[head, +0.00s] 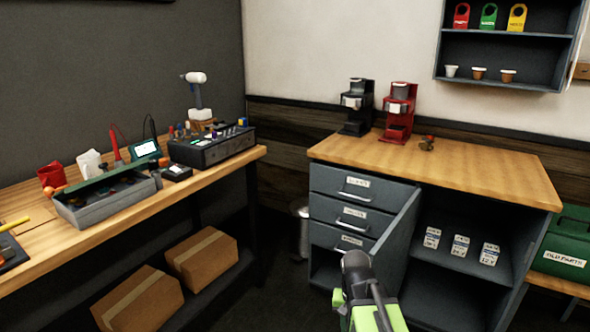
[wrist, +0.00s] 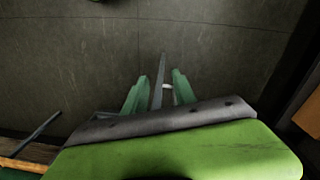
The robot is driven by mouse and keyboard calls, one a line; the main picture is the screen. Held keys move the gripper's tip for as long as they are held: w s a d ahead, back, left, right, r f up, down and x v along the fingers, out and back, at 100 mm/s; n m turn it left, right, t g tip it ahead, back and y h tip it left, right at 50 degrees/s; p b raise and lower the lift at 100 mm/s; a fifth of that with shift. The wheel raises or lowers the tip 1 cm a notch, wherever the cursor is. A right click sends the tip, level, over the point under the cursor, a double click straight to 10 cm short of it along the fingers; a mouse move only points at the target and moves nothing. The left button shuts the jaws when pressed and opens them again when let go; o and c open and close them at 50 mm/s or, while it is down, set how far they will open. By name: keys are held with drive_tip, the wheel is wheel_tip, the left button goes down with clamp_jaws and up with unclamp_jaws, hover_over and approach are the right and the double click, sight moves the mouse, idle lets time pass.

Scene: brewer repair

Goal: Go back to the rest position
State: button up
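My gripper (wrist: 160,76) shows two green fingers in the wrist view. They are apart, with a thin grey strip, apparently the cabinet door (head: 394,244) seen edge-on, between them. Gaps show on both sides of the strip, and a small pale piece sits beside the right finger. In the head view my green and dark arm is at the bottom centre, in front of the open door of the grey cabinet (head: 532,240); the fingertips are hidden there.
Two coffee brewers, black (head: 357,106) and red (head: 398,112), stand on the cabinet's wooden top. Labelled boxes (head: 460,245) sit inside it. A workbench (head: 215,165) with tools runs along the left, with cardboard boxes (head: 203,257) below. A green bin (head: 568,246) is at right.

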wheel_tip(320, 180, up, 24)
drive_tip(key=s+n+p, duration=0.2)
drive_tip(key=n+p, duration=0.1)
drive_tip(key=p, duration=2.1)
drive_tip(key=shift+d+r+y, duration=0.15)
drive_tip(key=shift+y, duration=0.15)
drive_tip(key=shift+s, duration=0.1)
